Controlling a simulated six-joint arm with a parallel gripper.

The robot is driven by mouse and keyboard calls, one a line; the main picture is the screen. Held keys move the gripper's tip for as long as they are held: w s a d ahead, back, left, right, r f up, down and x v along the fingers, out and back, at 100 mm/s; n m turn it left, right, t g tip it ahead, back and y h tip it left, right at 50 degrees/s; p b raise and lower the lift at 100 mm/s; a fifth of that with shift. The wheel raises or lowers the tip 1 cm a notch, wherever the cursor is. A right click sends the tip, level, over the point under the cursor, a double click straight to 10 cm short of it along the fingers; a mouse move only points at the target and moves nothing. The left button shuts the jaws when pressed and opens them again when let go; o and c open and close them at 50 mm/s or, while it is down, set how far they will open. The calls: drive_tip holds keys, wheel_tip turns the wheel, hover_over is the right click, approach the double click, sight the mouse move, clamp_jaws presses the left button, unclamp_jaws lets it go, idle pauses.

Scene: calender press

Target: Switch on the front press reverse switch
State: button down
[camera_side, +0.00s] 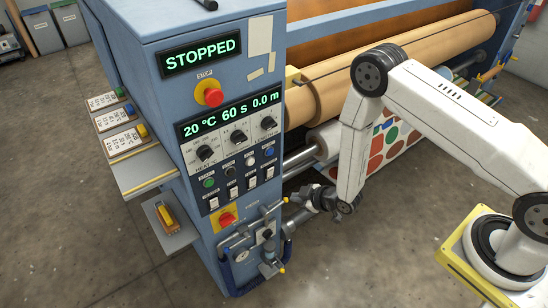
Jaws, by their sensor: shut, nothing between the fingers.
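The blue control cabinet (160,80) of the press stands left of centre. Its front panel carries a row of small white rocker switches (233,194) below several round buttons. The labels are too small to read, so I cannot tell which one is the front press reverse switch or how it is set. My gripper (296,200) is shut and empty, low and to the right of the switch row, pointing left toward the cabinet. It appears apart from the switches. Its fingertips are small and partly lost against the fittings behind.
A display reads STOPPED (201,56) above a red stop button (213,94). Three dark knobs (237,137) sit above the buttons. A red rotary switch (227,219), pipes and a gauge (242,256) crowd the panel's lower part. Large rollers (400,60) lie behind my arm. Floor in front is clear.

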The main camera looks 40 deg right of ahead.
drive_tip(key=shift+w, duration=0.1)
approach(269, 175)
drive_tip(key=shift+x, duration=2.6)
drive_tip(key=shift+w+a, duration=0.15)
drive_tip(key=shift+w, duration=0.4)
idle(1.3)
drive_tip(key=shift+s, duration=0.25)
drive_tip(key=shift+s, duration=0.5)
drive_tip(key=shift+s+f, duration=0.1)
idle(0.4)
drive_tip(key=shift+s+f, duration=0.15)
drive_tip(key=shift+s, duration=1.05)
drive_tip(key=shift+s+f, duration=0.15)
drive_tip(key=shift+s, duration=1.05)
